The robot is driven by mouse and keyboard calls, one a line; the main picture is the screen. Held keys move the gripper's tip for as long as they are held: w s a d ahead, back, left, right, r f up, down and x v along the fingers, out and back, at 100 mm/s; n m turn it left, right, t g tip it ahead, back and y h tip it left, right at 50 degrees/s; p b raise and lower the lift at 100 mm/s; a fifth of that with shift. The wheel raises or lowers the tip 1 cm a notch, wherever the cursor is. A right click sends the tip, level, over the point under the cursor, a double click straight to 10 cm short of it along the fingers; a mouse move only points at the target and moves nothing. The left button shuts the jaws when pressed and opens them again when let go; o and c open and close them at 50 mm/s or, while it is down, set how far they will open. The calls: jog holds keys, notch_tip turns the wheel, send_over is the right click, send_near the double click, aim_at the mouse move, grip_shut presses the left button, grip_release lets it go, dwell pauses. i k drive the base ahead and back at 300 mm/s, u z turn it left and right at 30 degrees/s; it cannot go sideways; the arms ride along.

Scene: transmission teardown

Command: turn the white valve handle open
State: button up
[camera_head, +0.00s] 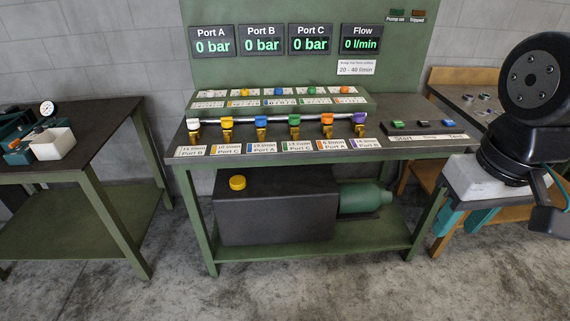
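The white valve handle (193,123) sits at the left end of a row of coloured valve handles on brass valves along a silver pipe on the green test bench (407,149). A label (193,151) lies in front of it. Whether the handle is turned open or shut is too small to tell. My gripper (464,220) is at the right side of the picture, off the bench's right end and far from the white handle. Its two teal fingers point down and stand apart, with nothing seen between them.
Yellow, blue, green, orange and purple handles (359,118) stand close together to the right. A sloped panel (225,101) with coloured knobs rises behind. Start, stop and test buttons (397,124) are at the bench's right. Displays above read 0 bar and 0 l/min (361,44). The floor in front is clear.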

aim_at(192, 123)
jog(key=k, duration=0.65)
jog(key=u, duration=0.55)
jog(key=i, duration=0.5)
jog(key=u, duration=0.55)
jog(key=i, duration=1.05)
jog(key=z, duration=0.5)
